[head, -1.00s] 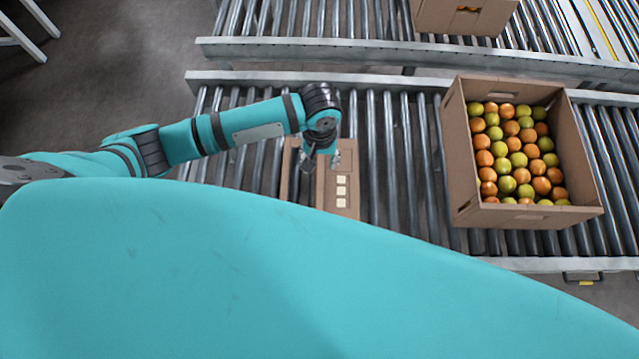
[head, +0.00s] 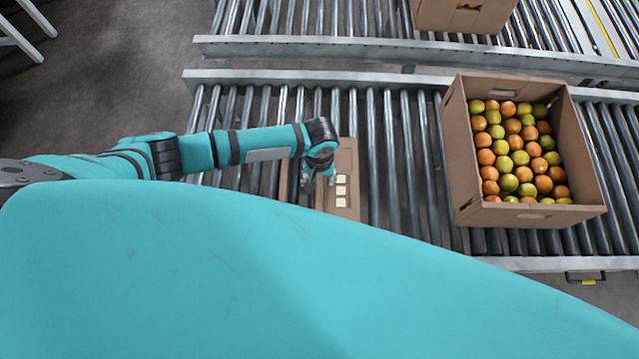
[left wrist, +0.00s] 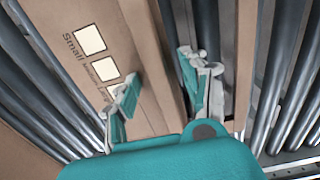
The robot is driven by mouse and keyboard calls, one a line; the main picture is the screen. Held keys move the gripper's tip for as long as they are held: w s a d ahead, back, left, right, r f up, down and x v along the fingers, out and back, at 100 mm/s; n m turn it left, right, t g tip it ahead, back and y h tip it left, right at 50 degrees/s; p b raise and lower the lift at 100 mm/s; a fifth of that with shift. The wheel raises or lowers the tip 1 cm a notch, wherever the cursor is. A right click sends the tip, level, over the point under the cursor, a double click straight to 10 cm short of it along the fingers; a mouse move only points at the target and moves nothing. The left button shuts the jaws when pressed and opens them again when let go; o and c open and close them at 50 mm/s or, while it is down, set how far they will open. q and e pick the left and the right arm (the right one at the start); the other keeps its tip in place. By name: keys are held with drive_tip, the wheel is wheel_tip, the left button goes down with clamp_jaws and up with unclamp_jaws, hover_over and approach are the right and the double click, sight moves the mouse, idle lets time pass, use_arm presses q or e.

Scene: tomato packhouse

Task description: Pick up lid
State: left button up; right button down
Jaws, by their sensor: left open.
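The lid (head: 348,158) is a brown cardboard piece with a row of pale squares, lying on the roller conveyor in the head view, partly hidden by my arm and body. In the left wrist view the lid (left wrist: 140,50) fills the middle, with the printed word "Small" beside one square. My left gripper (left wrist: 160,88) is open there. One finger is over the printed face and the other is over the dark gap beyond the lid's right edge. Contact cannot be told. In the head view my left gripper (head: 322,172) is mostly hidden at the lid's left side. My right gripper is not in view.
An open cardboard box (head: 462,200) full of orange and green-yellow fruit stands on the conveyor to the right. Bare rollers (head: 395,150) lie between it and the lid. Another box (head: 440,15) stands on the far conveyor. A metal rail (head: 260,76) runs along the back edge.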

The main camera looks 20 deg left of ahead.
use_arm(q)
clamp_jaws()
drive_tip(key=shift+r, duration=0.1)
idle(0.3)
